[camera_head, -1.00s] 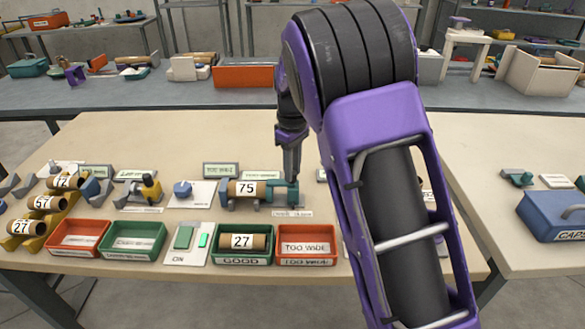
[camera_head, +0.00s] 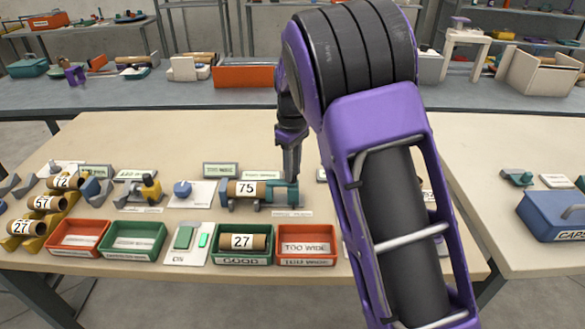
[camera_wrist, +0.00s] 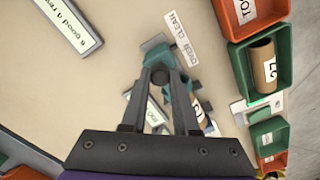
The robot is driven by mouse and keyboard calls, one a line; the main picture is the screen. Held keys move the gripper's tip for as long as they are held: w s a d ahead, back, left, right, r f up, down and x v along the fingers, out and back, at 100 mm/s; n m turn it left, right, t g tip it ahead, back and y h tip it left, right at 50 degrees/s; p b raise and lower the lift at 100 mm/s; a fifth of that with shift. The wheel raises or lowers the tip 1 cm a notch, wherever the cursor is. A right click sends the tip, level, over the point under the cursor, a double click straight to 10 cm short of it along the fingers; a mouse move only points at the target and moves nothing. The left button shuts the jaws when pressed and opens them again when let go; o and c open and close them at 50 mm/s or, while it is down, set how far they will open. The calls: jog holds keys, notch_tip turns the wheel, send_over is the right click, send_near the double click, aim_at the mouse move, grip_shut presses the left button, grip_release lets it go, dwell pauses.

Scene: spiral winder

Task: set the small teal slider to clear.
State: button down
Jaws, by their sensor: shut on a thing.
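The small teal slider (camera_head: 293,194) is at the right end of the grey-blue winder stand (camera_head: 227,203) on the cream table. My gripper (camera_head: 291,177) reaches down onto it from above. In the wrist view, my gripper's fingertips (camera_wrist: 160,74) are closed together over the teal slider (camera_wrist: 161,54), shut on part of it. The fingers hide the gripped part. A white label (camera_wrist: 181,38) reading "CLEAR" lies beside the slider. A brown tube marked 75 (camera_head: 246,189) rests on the stand, left of the slider.
In front stand a green tray (camera_head: 243,260) marked GOOD with a tube marked 27, and an orange tray (camera_head: 306,260) marked TOO WIDE. A blue knob on a white plate (camera_head: 205,195) stands left of the stand. My arm covers the table's right part.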

jog(key=shift+d, duration=0.85)
jog(key=c, duration=0.7)
grip_release()
jog(key=shift+d, duration=0.1)
notch_tip(320, 180, up, 18)
jog(key=p, duration=0.3)
jog(key=shift+f, duration=0.25)
